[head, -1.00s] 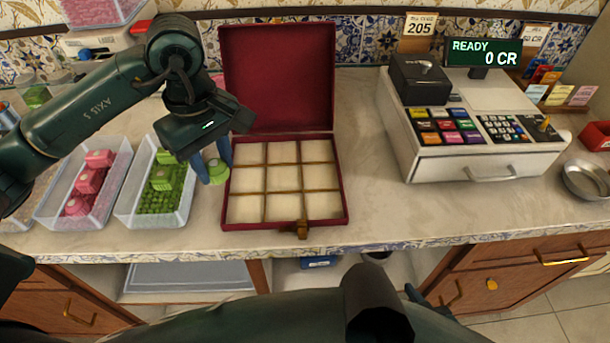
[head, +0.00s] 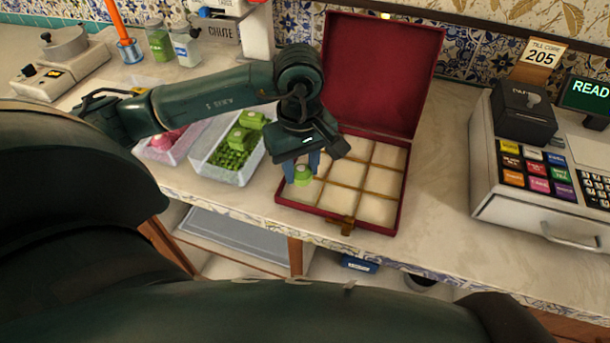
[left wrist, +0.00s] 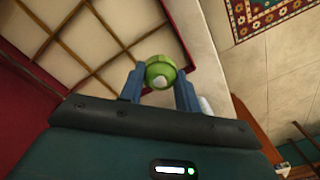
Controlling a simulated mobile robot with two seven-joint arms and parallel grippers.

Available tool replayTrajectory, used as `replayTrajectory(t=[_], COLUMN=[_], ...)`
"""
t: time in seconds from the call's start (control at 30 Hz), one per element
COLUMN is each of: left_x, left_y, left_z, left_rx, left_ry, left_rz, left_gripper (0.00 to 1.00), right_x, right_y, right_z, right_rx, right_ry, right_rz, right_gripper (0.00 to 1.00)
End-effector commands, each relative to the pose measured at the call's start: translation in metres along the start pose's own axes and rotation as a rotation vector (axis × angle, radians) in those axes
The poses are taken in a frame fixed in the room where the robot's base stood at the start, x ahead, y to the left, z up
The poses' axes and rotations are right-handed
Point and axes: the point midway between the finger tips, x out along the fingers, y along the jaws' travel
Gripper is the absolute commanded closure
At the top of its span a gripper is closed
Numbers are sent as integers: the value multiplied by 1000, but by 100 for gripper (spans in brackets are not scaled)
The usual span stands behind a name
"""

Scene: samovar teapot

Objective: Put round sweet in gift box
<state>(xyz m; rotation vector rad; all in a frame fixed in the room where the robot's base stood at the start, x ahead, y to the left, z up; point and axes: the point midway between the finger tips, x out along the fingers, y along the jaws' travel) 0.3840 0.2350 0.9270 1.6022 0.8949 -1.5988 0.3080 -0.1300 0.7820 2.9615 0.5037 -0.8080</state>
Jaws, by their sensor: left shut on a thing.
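In the left wrist view the sweet (left wrist: 160,72) sits between the two blue fingers (left wrist: 160,85). The open red gift box (head: 392,221) stands on the counter with its lid raised at the back. Its inside is divided into a grid of cream compartments, and those I can see are empty. The gripper and sweet are over the box's left side, and I cannot tell how high above the compartments. My right gripper is not in view.
Clear tubs of pink sweets (head: 168,141) and green sweets (head: 233,158) stand left of the box. A cash register (head: 545,165) stands to the right, with bare counter (head: 440,180) between. Jars and a small appliance (head: 62,68) are at the back left.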

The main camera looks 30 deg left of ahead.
Motion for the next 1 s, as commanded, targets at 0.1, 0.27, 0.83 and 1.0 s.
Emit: replayTrajectory(t=[0.1,0.27,0.83,1.0], left_x=[14,34,39,39], left_y=[-1,-1,0,0], left_z=[1,1,0,0], left_rx=[0,0,0,0], left_ry=[-2,-1,1,1], left_rz=[-5,-3,-1,-1], left_gripper=[89,89,53,45], right_x=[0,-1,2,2], right_y=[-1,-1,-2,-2], right_z=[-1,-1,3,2], right_rx=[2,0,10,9], right_ry=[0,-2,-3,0], right_rz=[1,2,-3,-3], right_gripper=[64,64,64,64])
